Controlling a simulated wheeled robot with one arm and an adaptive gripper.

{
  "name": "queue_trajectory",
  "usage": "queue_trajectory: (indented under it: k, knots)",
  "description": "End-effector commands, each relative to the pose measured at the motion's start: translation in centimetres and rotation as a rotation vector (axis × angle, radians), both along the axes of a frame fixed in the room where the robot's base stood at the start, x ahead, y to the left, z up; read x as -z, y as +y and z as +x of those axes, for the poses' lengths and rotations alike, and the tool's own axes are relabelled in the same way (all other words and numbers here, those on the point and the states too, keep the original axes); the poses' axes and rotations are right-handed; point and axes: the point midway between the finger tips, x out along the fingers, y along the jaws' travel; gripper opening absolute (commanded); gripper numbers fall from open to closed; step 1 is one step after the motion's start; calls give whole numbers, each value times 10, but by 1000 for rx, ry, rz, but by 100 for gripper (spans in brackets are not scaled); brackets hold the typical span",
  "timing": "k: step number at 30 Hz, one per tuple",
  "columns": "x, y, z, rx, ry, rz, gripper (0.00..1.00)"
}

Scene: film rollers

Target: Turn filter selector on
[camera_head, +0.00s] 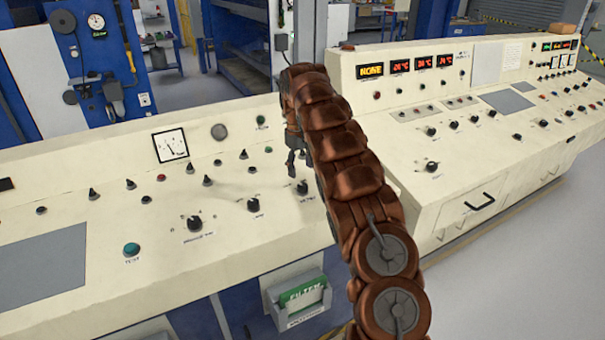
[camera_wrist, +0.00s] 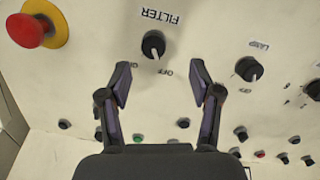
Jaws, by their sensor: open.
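The filter selector is a round black knob (camera_wrist: 153,45) under an upside-down FILTER label in the wrist view. Its white mark points down and slightly right, towards the OFF label; the ON label is to the left. In the head view the filter knob (camera_head: 302,187) is on the cream console, beside my arm. My gripper (camera_wrist: 162,72) is open and empty in the wrist view, its fingertips apart on either side of the space just below the knob. In the head view my gripper (camera_head: 297,165) hangs just above the knob, partly hidden by my arm.
The lamp knob (camera_wrist: 249,68) is to the right in the wrist view. A red button on a yellow base (camera_wrist: 30,28) is at upper left. Several small switches sit behind the fingers. A second console (camera_head: 470,130) with red displays stands at right in the head view.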

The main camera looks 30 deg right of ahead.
Motion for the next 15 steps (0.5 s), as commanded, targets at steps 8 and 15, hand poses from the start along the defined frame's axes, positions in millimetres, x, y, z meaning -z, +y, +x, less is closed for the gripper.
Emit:
queue_trajectory:
  k: [8, 15]
  knots:
    - [-2, -10, 9, -28, -18, 16, 64]
    - [15, -10, 8, -27, -14, 16, 64]
